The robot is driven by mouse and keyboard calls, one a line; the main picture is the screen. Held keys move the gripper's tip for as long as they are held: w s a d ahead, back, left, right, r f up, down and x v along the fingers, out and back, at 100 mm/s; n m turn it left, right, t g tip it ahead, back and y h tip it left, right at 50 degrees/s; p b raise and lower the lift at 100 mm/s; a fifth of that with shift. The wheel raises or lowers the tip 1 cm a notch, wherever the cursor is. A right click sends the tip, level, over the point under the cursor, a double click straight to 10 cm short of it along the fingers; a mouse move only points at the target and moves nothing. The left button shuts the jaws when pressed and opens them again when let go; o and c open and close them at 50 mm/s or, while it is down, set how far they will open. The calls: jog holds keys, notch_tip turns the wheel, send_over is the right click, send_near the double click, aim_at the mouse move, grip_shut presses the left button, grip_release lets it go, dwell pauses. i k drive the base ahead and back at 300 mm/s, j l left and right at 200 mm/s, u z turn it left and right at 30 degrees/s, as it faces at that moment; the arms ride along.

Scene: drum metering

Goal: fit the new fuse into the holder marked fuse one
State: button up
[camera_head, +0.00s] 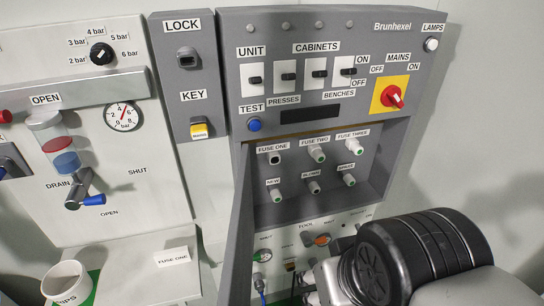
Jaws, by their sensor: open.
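The holder marked FUSE ONE (276,158) is at the upper left of the recessed fuse compartment, under the test button. It shows a dark opening, and no fuse is seen in it. A pale fuse with a green mark (276,195) stands in the lower row under the label NEW. My arm shows large at the lower right, below and right of the compartment.
A blown fuse (313,187) and a spare (349,180) stand below. The compartment's grey door (240,235) stands open at left. The red mains switch (393,96) is above right. A cup (67,282) stands lower left.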

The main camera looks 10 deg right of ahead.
aim_at(277, 196)
jog(key=k+l+u, duration=0.15)
jog(key=u, duration=0.2)
jog(key=k+l+u, duration=0.1)
jog(key=k+u, duration=0.25)
jog(key=i, duration=0.1)
